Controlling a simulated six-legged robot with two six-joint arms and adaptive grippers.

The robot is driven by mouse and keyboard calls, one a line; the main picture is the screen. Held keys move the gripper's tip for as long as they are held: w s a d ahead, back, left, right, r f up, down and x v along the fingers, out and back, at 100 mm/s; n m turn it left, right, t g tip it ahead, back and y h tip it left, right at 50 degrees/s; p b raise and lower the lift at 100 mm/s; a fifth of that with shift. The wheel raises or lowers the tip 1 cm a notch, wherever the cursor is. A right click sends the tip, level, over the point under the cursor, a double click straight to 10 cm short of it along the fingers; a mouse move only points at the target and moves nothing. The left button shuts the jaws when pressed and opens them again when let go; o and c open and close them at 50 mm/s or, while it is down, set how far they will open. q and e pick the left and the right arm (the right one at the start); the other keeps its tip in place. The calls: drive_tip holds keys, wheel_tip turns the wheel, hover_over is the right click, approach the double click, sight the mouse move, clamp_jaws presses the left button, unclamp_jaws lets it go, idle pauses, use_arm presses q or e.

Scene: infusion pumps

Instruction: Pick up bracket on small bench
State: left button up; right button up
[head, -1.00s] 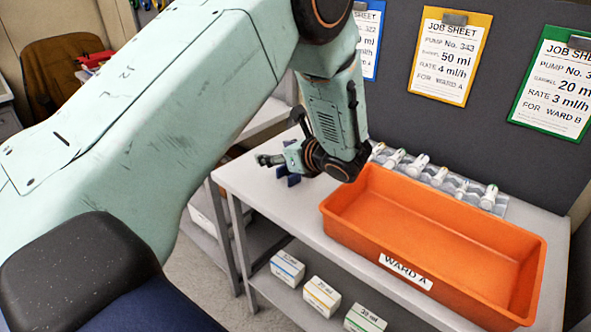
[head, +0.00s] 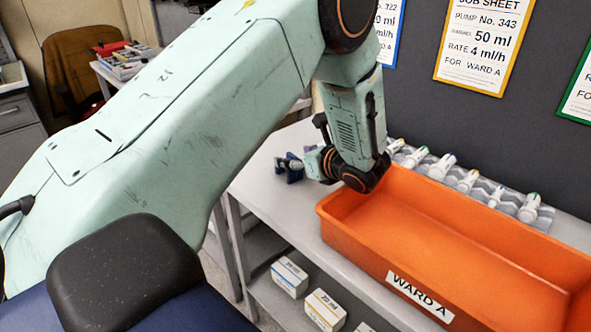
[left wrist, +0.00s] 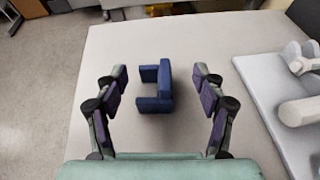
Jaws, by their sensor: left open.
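The bracket (left wrist: 155,88) is a small dark blue U-shaped block with its opening to the left in the left wrist view. It sits on the pale bench top (left wrist: 185,40). My left gripper (left wrist: 160,82) is open, with one purple-padded finger on each side of the bracket and a clear gap on both sides. In the head view the bracket (head: 291,168) shows small and blue at the bench's left part, partly covered by my left gripper (head: 305,164). How high the fingertips are over the bench is hard to tell. My right gripper is not in view.
An orange tray (head: 405,282) labelled WARD A stands right of my left gripper. Behind it, several white syringes (head: 441,167) lie on a grey rack (head: 484,186). Several boxes (head: 290,277) stand on the lower shelf. The bench around the bracket is clear.

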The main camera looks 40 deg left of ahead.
use_arm(q)
drive_tip(key=x, duration=0.6)
drive_tip(key=shift+s+f, duration=0.25)
drive_tip(key=shift+s, duration=0.15)
drive_tip(key=shift+w+a, duration=0.1)
drive_tip(key=shift+w, duration=0.05)
drive_tip(key=shift+s+a, duration=0.15)
drive_tip(key=shift+s, duration=0.1)
drive_tip(key=shift+w, duration=0.25)
drive_tip(key=c, duration=0.6)
drive_tip(key=shift+s, duration=0.15)
drive_tip(key=c, duration=0.5)
drive_tip(key=shift+c, duration=1.4)
